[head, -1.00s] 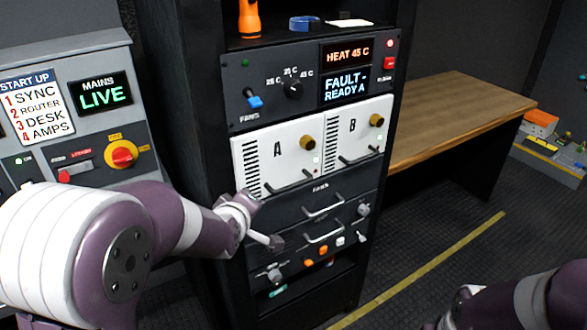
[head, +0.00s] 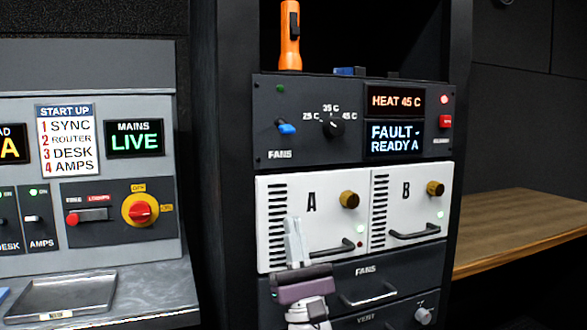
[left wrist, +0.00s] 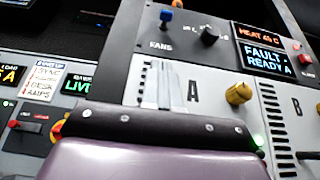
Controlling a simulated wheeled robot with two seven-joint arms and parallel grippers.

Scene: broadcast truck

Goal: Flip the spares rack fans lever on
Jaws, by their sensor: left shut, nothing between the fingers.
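The fans lever (head: 286,128) is a small blue-tipped toggle above the FANS label on the rack's top dark panel. In the left wrist view the blue lever tip (left wrist: 166,16) shows at the top, above its FANS label. A green lamp (head: 281,89) sits above the lever. My left gripper (head: 293,228) is shut and empty, pointing up in front of white module A (head: 322,184), below the lever and apart from it. In the left wrist view the left gripper's fingers (left wrist: 163,82) cover part of module A. My right gripper is out of view.
The panel also has a temperature knob (head: 331,126), a HEAT 45 C display (head: 395,101), a fault display (head: 396,138) and a red button (head: 446,121). An orange flashlight (head: 289,38) stands on top. A grey console (head: 90,120) is at left, a wooden bench (head: 520,228) at right.

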